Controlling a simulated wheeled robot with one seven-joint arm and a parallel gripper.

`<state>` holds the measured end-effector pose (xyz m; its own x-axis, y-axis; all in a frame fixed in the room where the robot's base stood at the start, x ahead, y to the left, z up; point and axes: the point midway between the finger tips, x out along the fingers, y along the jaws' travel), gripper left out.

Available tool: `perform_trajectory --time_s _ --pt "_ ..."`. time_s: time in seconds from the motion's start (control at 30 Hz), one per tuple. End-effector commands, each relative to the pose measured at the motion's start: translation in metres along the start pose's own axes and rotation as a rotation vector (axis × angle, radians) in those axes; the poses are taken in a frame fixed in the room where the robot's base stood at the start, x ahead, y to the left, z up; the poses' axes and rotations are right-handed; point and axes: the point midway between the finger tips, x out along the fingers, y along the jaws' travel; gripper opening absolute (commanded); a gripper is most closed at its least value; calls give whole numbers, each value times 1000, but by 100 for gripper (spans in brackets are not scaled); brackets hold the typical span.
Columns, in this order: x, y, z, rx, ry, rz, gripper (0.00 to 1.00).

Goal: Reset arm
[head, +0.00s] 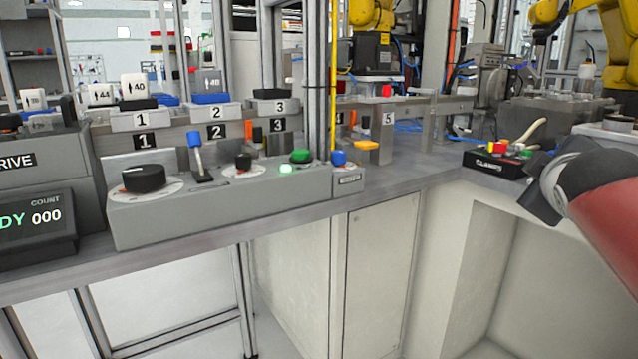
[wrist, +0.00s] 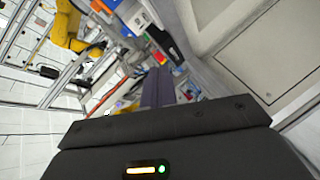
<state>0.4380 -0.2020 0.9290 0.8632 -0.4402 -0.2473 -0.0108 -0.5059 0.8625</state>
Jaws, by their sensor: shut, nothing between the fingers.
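My arm, with its red link (head: 612,205), reaches in from the right edge of the head view. My gripper (head: 546,192) is dark and hangs in the air in front of the bench, near the black box marked CLAMPS (head: 497,163). Its fingers are hard to make out there. In the wrist view my gripper (wrist: 157,80) shows two dark fingers side by side with no gap between them. They are shut and hold nothing. The wrist view is tilted, and the gripper's body covers its lower part.
A grey control panel (head: 215,205) with a black knob, a blue-tipped lever and a lit green lamp stands on the bench (head: 300,209). A counter display (head: 37,223) reads 000. Yellow robot arms (head: 371,14) stand behind. Open space lies below the bench edge.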

Motion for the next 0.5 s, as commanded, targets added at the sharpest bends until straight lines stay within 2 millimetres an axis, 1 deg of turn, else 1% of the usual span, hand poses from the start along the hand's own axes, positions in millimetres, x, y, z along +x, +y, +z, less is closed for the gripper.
perform_trajectory --time_s 0.03,0.07,0.17,0.2,0.27,0.3,0.37,0.4,0.5 --pt "-6 -18 -1 48 -5 -46 0" --pt "-9 -28 0 81 -11 -74 0" --pt "-23 -71 1 196 -39 -183 0" --pt "-30 -91 1 247 -57 -234 0" --pt "-45 -126 4 330 -96 -321 0" --pt "-57 -152 6 390 -130 -384 0" --pt "-78 -191 11 473 -191 -478 0" --pt "-92 -215 15 522 -234 -535 0" --pt "-124 -264 26 618 -343 -646 0"
